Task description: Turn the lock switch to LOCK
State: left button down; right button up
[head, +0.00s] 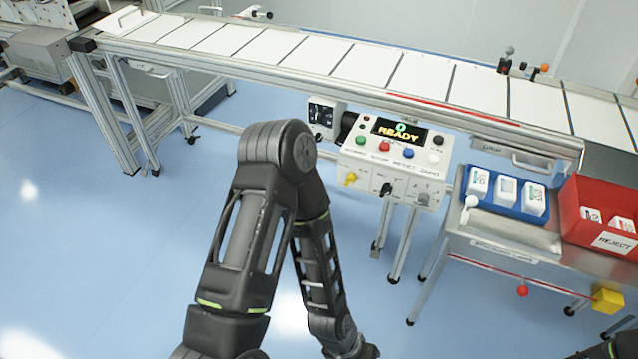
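The control box (392,160) stands on legs in the middle, below the conveyor, with a display reading READY (399,131). Its front face carries a yellow knob (350,178), a black switch (386,189) and a grey part (423,199). Their labels are too small to read, so I cannot tell which is the lock switch or how it is set. My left arm is bent in front of and left of the box, its forearm running down to the bottom edge. Both grippers are out of the picture; only a dark bit of my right arm shows at bottom right.
The conveyor (420,75) crosses behind the box. A small dial box (325,117) adjoins it on the left. A side table (510,232) at right holds a blue tray (517,211) with white packs and a red bin (600,200). The blue floor (90,240) at left is clear.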

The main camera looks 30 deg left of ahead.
aim_at(352, 178)
jog(key=u, duration=0.9)
